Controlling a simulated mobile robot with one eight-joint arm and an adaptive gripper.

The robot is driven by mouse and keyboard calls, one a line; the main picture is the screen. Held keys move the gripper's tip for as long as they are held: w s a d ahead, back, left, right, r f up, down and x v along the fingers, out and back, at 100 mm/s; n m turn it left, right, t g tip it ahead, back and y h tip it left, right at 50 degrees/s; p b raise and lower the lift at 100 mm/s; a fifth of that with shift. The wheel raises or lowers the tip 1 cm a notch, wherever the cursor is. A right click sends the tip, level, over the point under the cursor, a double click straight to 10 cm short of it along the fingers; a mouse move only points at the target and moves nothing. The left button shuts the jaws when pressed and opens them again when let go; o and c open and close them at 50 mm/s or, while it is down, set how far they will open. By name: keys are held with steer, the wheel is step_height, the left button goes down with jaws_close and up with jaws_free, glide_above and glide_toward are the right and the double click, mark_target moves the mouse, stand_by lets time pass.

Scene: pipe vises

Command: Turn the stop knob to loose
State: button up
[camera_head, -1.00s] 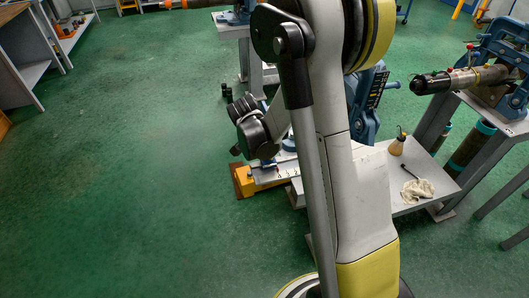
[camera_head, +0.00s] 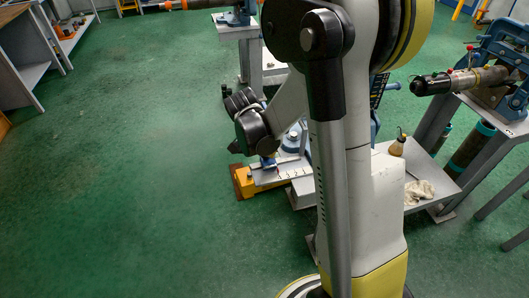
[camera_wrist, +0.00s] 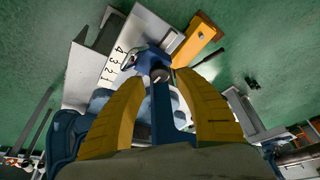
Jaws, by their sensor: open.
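In the wrist view, a small dark round knob (camera_wrist: 158,74) with a pale mark stands on a blue stop (camera_wrist: 148,58), beside a pale plate numbered 1 to 4 (camera_wrist: 115,65). My gripper (camera_wrist: 162,78) has its two yellow fingers apart, with the knob between their tips in the picture. I cannot tell whether either tip touches it. In the head view the blue stop (camera_head: 268,163) and numbered plate (camera_head: 287,172) show low beside my arm. The knob is not clear there, and my arm hides much of the vise.
A yellow block (camera_wrist: 195,38) lies beyond the stop; it also shows in the head view (camera_head: 247,188). A bench with an oil can (camera_head: 398,145) and a rag (camera_head: 418,191) stands right of my arm. Another pipe vise (camera_head: 500,80) is farther right. The left floor is clear.

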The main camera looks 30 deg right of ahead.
steer(key=v, duration=0.8)
steer(key=shift+s+a+r, duration=0.15)
steer(key=shift+r, duration=0.15)
